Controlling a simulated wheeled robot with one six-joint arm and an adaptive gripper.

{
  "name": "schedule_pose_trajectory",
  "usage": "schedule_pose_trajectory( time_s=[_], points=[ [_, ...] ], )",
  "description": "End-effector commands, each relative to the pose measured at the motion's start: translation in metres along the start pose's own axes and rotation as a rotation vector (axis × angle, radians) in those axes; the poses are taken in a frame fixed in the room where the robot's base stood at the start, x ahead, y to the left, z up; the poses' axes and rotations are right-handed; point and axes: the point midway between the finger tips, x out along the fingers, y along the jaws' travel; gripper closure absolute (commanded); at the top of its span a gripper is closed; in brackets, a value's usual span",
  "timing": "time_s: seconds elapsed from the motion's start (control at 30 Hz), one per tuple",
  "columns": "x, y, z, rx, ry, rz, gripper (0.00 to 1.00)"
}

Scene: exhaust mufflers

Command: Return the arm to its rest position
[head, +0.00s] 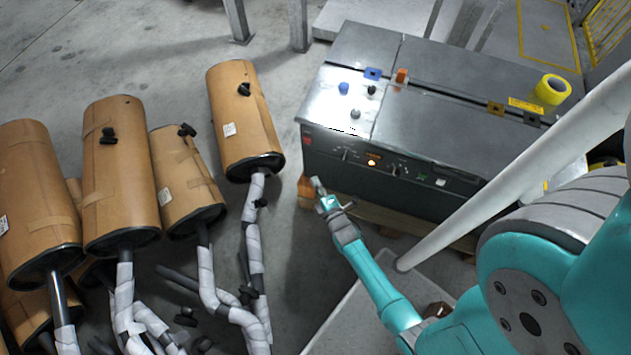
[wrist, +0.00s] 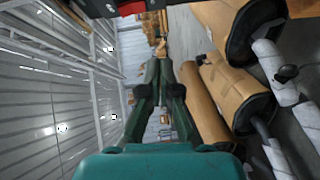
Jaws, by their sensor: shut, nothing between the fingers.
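My teal arm reaches across the lower right of the head view, with my gripper (head: 317,184) at its far end, near the front of the dark machine. In the wrist view my gripper (wrist: 160,50) points away from the camera with its fingers together and nothing held. Several exhaust mufflers wrapped in brown cardboard, one of them the nearest muffler (head: 243,115), stand apart from my gripper at the left. Wrapped mufflers (wrist: 235,90) also show at the right of the wrist view.
A pale slanted pole (head: 510,165) crosses near my arm. White-wrapped pipes (head: 255,245) extend from the mufflers. Open concrete floor (head: 300,275) lies between the pipes and my arm.

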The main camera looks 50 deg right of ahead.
Motion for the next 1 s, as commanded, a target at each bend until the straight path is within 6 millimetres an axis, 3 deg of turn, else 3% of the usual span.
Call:
schedule_pose_trajectory(
  time_s=[0.47,0.57,0.77,1.0],
  points=[
    [-0.008,0.000,-0.004,0.020,0.007,-0.003,1.00],
    [-0.030,0.002,-0.013,0.080,0.024,-0.016,1.00],
    [-0.104,0.019,-0.040,0.296,0.078,-0.062,1.00],
    [-0.191,0.061,-0.062,0.573,0.134,-0.138,1.00]
  ],
)
